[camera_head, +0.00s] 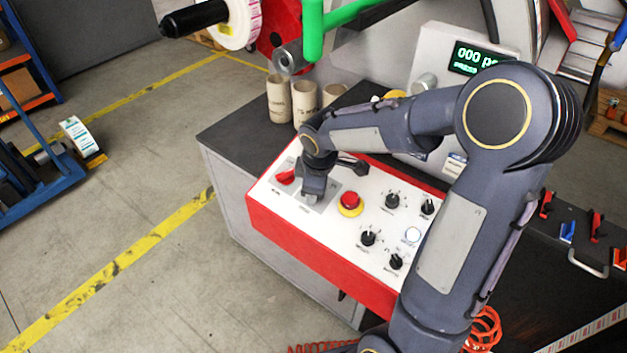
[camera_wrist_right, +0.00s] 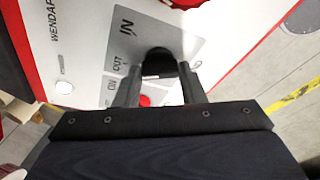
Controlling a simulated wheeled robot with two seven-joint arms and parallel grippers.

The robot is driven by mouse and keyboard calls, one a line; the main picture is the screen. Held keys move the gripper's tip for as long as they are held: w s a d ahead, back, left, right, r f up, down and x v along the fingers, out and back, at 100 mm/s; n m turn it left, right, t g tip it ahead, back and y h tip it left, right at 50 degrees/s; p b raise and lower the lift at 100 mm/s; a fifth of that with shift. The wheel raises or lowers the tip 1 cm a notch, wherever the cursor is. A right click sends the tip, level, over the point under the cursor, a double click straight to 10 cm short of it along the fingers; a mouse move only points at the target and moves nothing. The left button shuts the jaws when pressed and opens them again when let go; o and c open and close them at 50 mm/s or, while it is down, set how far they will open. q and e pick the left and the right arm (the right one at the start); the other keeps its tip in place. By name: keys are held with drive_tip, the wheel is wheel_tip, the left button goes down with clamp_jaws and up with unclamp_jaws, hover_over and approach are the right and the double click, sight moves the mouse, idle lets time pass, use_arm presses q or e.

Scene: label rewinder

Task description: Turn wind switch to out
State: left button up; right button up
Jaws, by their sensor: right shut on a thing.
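The white-topped red control box (camera_head: 270,222) stands on the dark bench. My right gripper (camera_head: 313,192) reaches down onto the grey plate at its left part. In the right wrist view, my right gripper's two fingers (camera_wrist_right: 160,78) are shut on the black wind switch (camera_wrist_right: 158,58), one finger on each side. The grey plate (camera_wrist_right: 185,45) carries the words IN and OUT beside the switch. The switch's pointer direction cannot be told, as the fingers cover part of it. My left gripper is not in view.
A red switch (camera_head: 285,177) sits left of my gripper, and a red emergency button (camera_head: 350,201) on yellow sits to its right. Several black knobs (camera_head: 392,201) fill the box's right part. Cardboard cores (camera_head: 279,100) stand behind.

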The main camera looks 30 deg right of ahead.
sight(317, 205)
drive_tip(key=shift+n, duration=0.3)
idle(0.4)
drive_tip(key=o, duration=1)
drive_tip(key=v, duration=0.7)
drive_tip(key=shift+r+p, duration=0.35)
drive_tip(key=shift+r, duration=0.1)
